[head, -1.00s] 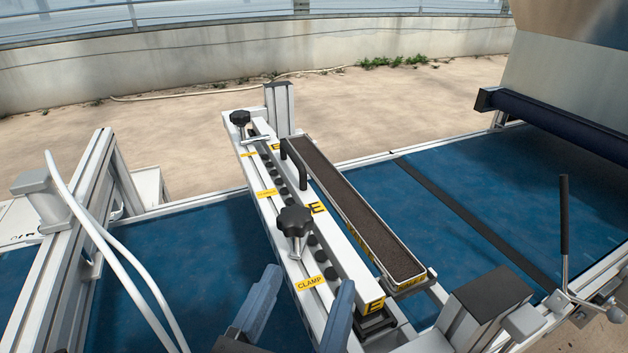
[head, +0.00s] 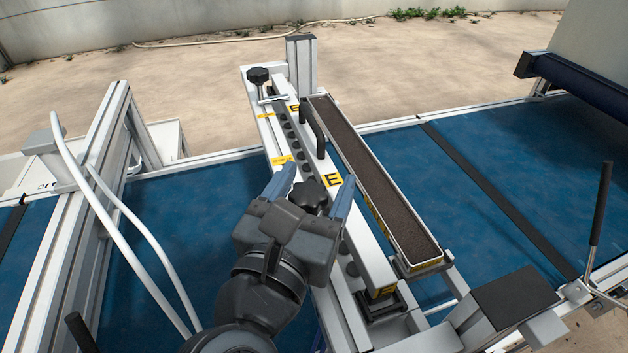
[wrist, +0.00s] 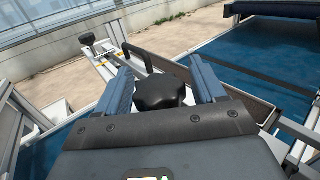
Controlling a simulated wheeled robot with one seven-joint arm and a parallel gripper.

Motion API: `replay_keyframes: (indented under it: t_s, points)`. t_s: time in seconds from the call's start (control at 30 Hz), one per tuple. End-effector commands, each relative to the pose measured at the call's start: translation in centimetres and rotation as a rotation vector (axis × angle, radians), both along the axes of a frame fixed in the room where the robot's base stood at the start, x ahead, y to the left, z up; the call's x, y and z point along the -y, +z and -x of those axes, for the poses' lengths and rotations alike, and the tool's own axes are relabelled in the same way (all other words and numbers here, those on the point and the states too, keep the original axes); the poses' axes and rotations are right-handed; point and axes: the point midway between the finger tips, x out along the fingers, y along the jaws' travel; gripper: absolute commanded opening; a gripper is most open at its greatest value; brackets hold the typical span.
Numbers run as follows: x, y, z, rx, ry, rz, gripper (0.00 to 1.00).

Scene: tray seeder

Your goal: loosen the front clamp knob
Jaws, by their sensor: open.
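The front clamp knob (head: 310,195) is a black lobed knob on the near part of the white bar assembly. My gripper (head: 315,185) is open, with its two blue-grey fingers on either side of the knob. In the wrist view the knob (wrist: 158,93) sits between the spread fingers (wrist: 165,80), with a gap visible on each side. Whether either finger touches it cannot be told. The knob's stem is hidden behind my gripper. A similar black knob (head: 258,77) stands at the far end of the bar, also visible in the wrist view (wrist: 87,39).
A long soil-filled trough (head: 447,264) lies right of the white bar, with a black handle (head: 314,130) near it. A blue belt (head: 500,165) runs beneath. A lever (head: 600,205) stands at right. White hoses (head: 130,225) hang from the frame at left.

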Motion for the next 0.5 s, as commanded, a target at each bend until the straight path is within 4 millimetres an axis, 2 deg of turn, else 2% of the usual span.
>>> replay_keyframes:
  t_s: [0.2,0.5]
  points:
    - [0.02,-0.03,-0.05,0.0,0.0,0.0,0.69]
    - [0.01,-0.02,-0.03,0.0,0.0,0.001,0.41]
